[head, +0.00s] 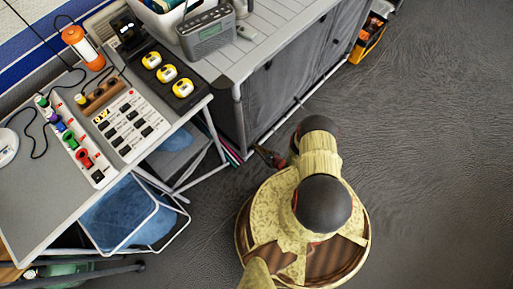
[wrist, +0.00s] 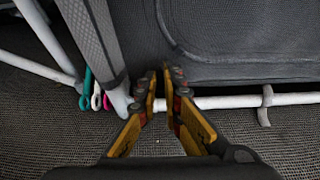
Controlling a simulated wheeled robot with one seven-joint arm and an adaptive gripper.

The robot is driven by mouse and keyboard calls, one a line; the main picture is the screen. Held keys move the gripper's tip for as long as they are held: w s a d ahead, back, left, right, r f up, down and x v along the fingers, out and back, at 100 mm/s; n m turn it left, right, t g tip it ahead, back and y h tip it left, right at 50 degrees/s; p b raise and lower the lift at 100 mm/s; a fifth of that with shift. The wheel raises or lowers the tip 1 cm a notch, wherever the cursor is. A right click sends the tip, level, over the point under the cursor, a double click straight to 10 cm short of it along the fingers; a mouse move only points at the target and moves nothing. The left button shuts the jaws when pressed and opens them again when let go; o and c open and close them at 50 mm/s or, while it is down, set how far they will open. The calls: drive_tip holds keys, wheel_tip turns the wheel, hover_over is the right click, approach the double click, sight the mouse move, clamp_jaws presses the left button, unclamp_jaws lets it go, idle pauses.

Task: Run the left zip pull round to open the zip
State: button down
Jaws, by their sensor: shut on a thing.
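My gripper (wrist: 161,80) has its yellow, dark-tipped fingers close together at the lower left of the grey fabric front (wrist: 245,35). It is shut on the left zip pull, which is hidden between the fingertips. A curved seam (wrist: 180,48), which looks like the zip line, rounds the panel's lower left corner just above the fingers. In the head view my gripper (head: 268,156) is low beside the cabinet's near corner, partly hidden by my arm. The grey fabric front (head: 268,95) looks closed there. I cannot make out the pull itself.
A white bottom rail (wrist: 225,101) runs behind and right of the fingers. A grey upright and green, white and pink hooked pieces (wrist: 97,98) stand close on the left. The table (head: 40,190) with blue storage below is left. The floor (head: 430,170) on the right is clear.

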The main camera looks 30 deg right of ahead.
drive_tip(key=shift+s+a, duration=0.2)
drive_tip(key=shift+a, duration=0.1)
drive_tip(key=c, duration=2.1)
unclamp_jaws()
drive_tip(key=shift+o, duration=0.6)
drive_tip(key=shift+o, duration=0.3)
drive_tip(key=shift+w, duration=0.1)
drive_tip(key=shift+d+r, duration=0.1)
drive_tip(key=shift+r, duration=0.05)
drive_tip(key=shift+w+r, duration=0.1)
drive_tip(key=shift+r, duration=0.5)
wheel_tip(320, 180, up, 8)
drive_tip(key=shift+r, duration=0.2)
